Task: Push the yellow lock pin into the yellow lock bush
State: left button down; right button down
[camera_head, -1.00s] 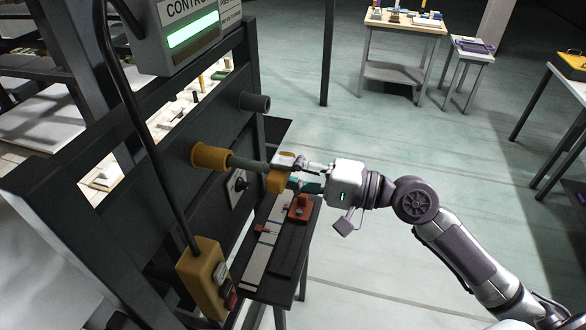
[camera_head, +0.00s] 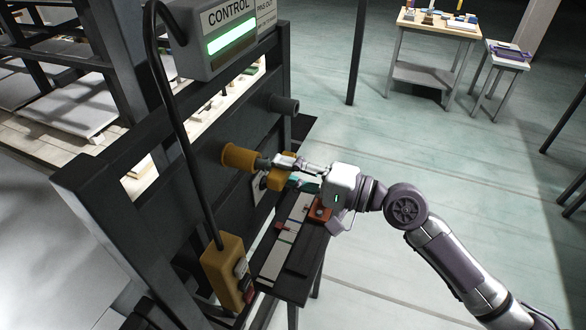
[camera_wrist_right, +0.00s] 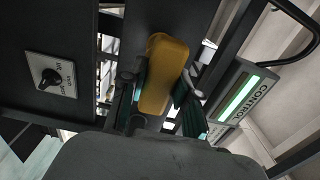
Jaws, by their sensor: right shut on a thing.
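The yellow lock bush (camera_head: 238,157) sticks out of the dark frame wall in the head view. The yellow lock pin (camera_head: 282,180) has a yellow handle and a grey shaft. Its shaft enters the bush, with a short length showing between bush and handle. My right gripper (camera_head: 292,169) is shut on the handle. In the right wrist view the yellow handle (camera_wrist_right: 165,75) stands between the two dark fingers of the gripper (camera_wrist_right: 161,98). The pin's inner end is hidden in the bush. My left gripper is not in view.
A control box (camera_head: 228,38) with a lit green strip hangs above. A yellow pendant box (camera_head: 226,272) hangs on a cable in front. A narrow dark stand (camera_head: 306,250) with a red block (camera_head: 320,211) is below the gripper.

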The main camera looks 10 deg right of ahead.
jog(key=shift+w+a+r+p, duration=0.1)
jog(key=shift+w+a+p, duration=0.25)
jog(key=shift+a, duration=0.15)
dwell(0.6)
dwell(0.4)
jog(key=c, duration=0.5)
grip_release()
jog(key=shift+s+d, duration=0.1)
jog(key=shift+b+v, duration=1.1)
jog(key=shift+v, duration=0.75)
jog(key=shift+s+d, duration=0.15)
jog(key=shift+d, duration=0.05)
jog(key=v, duration=1.2)
